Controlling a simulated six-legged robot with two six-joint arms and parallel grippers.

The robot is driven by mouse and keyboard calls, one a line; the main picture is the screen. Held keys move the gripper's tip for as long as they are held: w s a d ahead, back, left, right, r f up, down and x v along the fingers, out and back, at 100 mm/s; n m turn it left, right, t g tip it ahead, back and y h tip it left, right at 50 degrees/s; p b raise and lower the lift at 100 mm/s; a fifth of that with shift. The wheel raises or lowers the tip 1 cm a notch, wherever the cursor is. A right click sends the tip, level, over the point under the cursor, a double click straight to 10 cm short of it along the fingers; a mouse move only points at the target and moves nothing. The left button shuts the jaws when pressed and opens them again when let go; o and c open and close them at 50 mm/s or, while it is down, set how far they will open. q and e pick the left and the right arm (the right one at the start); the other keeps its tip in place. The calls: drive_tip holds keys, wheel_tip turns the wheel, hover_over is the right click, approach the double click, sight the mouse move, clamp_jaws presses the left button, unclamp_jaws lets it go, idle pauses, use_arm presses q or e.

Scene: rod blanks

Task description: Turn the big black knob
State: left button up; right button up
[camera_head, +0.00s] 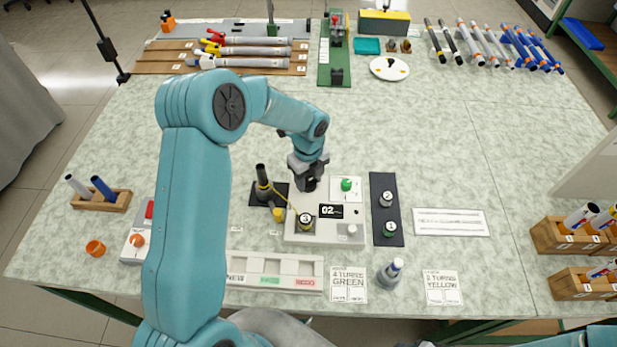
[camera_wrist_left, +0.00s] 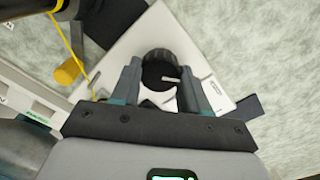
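The big black knob (camera_wrist_left: 158,68) shows in the left wrist view, round and dark with a light pointer mark. It sits on a pale panel (camera_wrist_left: 125,48). My left gripper (camera_wrist_left: 160,75) has one finger on each side of the knob. The fingertips look close to its rim, and I cannot tell whether they press on it. In the head view my left gripper (camera_head: 308,178) is low over the back left part of the panel (camera_head: 330,234) and hides most of the knob. My right gripper is not in view.
A black post with a yellow cord (camera_head: 263,185) stands close left of the gripper. A dark strip with numbered knobs (camera_head: 386,212) lies right.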

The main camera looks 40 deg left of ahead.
sight(308, 180)
use_arm(q)
drive_tip(key=shift+f+n+b, duration=0.2)
drive_tip(key=shift+n+b, duration=0.7)
drive_tip(key=shift+n, duration=0.2)
drive_tip(key=shift+r+n, duration=0.15)
drive_tip(key=shift+n, duration=0.75)
drive_tip(key=o, duration=1.1)
drive_tip(key=shift+c, duration=0.2)
wheel_tip(308, 180, up, 16)
drive_tip(key=shift+r, duration=0.2)
